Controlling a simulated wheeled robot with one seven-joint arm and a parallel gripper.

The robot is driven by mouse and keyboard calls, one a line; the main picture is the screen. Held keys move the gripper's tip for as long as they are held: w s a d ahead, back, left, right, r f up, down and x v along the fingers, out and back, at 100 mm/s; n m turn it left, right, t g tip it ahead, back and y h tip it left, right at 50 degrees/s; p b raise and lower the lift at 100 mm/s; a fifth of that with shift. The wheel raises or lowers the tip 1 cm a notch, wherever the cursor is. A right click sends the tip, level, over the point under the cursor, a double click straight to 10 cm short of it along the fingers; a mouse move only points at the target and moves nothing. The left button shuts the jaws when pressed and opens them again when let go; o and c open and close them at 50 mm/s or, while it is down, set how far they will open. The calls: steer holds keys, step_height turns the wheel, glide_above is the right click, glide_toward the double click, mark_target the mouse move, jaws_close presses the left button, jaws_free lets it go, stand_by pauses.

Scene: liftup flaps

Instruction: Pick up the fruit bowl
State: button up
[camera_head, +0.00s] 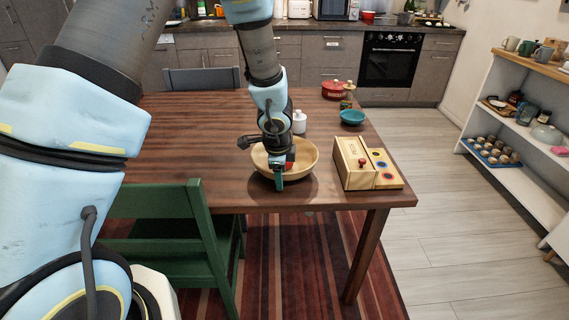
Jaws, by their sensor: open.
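The fruit bowl (309,163) is a wide, light wooden bowl on the brown wooden table near its front edge. A small red thing shows inside it, mostly hidden by my gripper. My gripper (279,181) points down at the bowl's front left part, its fingers overlapping the near rim in the picture. It is open. I cannot tell whether the fingers touch the rim or straddle it.
A wooden box (352,162) with coloured dots beside it stands right of the bowl. Behind are a teal bowl (352,117), a red pot (333,90) and a white jar (299,122). A green chair (165,240) stands at the front left. The table's left side is clear.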

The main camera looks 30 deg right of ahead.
jaws_close()
stand_by(0.3)
stand_by(1.1)
